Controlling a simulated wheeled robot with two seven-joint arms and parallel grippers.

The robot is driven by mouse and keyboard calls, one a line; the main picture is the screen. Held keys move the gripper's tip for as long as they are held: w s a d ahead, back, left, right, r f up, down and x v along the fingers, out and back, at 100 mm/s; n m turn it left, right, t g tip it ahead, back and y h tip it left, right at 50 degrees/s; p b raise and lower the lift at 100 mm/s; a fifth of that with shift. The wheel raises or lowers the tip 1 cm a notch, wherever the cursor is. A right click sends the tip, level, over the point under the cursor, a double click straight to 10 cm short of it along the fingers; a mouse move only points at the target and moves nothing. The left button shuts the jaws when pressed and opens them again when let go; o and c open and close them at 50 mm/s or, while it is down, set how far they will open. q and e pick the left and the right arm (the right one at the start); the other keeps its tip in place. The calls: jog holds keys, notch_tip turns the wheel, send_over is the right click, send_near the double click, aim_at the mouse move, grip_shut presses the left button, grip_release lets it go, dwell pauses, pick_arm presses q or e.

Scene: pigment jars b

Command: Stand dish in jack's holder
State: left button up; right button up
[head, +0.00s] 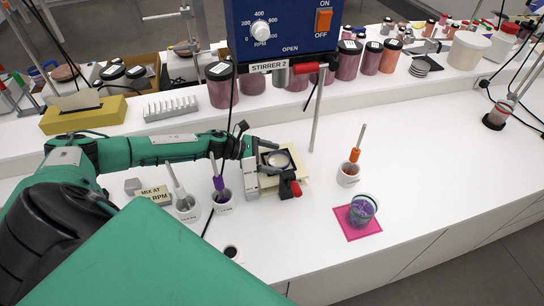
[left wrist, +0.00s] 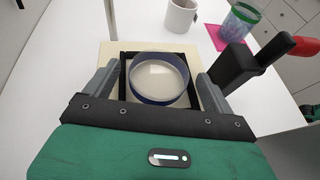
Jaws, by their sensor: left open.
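The dish (left wrist: 158,78) is a shallow clear round dish with a dark blue rim and a pale inside. In the left wrist view it sits within the black square frame of the holder (left wrist: 124,84), on a cream plate (left wrist: 108,52). I cannot tell whether it rests fully on the bottom. The dish (head: 279,160) also shows in the head view, on the jack with its black and red handle (head: 291,188). My left gripper (left wrist: 157,88) is open, one grey finger on each side of the frame, apart from the dish. My right gripper is out of view.
White cups with tools (head: 222,202) stand left of the jack, beside a sign (head: 153,195). A cup with an orange-handled tool (head: 348,175) and a purple glass (head: 362,209) on a pink mat stand right. Stirrer 2 (head: 283,28) overhangs behind.

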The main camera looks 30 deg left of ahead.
pick_arm(q)
jog(key=b+v, duration=0.5)
jog(key=v, duration=0.7)
jog(key=shift+r, duration=0.1)
